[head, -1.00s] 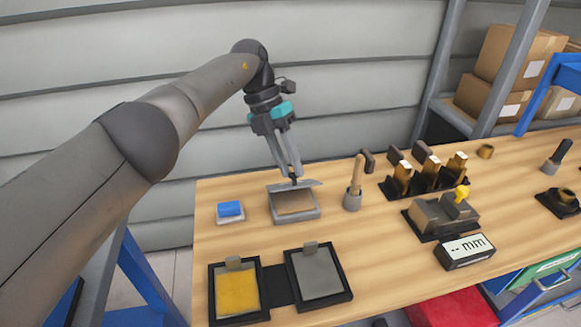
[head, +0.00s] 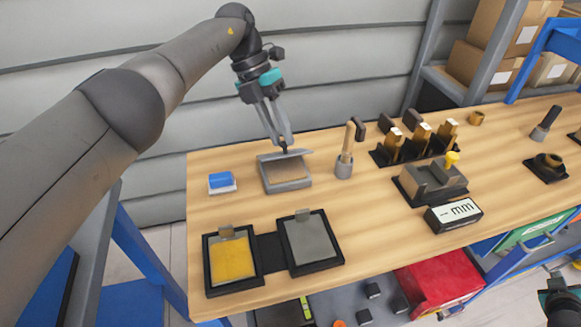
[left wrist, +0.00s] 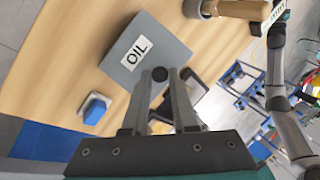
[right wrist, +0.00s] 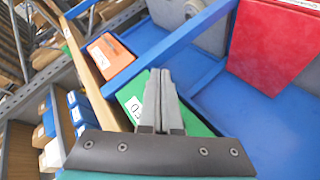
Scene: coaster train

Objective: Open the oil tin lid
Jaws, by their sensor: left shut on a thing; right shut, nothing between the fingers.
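The oil tin (head: 287,185) is a low grey box on the wooden bench, with a brown inside showing. Its grey lid (head: 298,153) is raised and tilted along the far side. In the left wrist view the lid (left wrist: 172,45) fills the middle, with a white OIL label and a dark round knob. My left gripper (head: 284,147) is shut on this knob above the tin. My right gripper shows in the right wrist view (right wrist: 158,75), shut and empty, away from the tin. Its arm is partly in the head view at the lower right.
A blue block (head: 222,180) lies left of the tin. A holder with a wooden-handled tool (head: 345,160) stands close on its right. Yellow (head: 232,261) and grey (head: 312,243) plates in black frames lie in front. A display block (head: 453,215) is further right.

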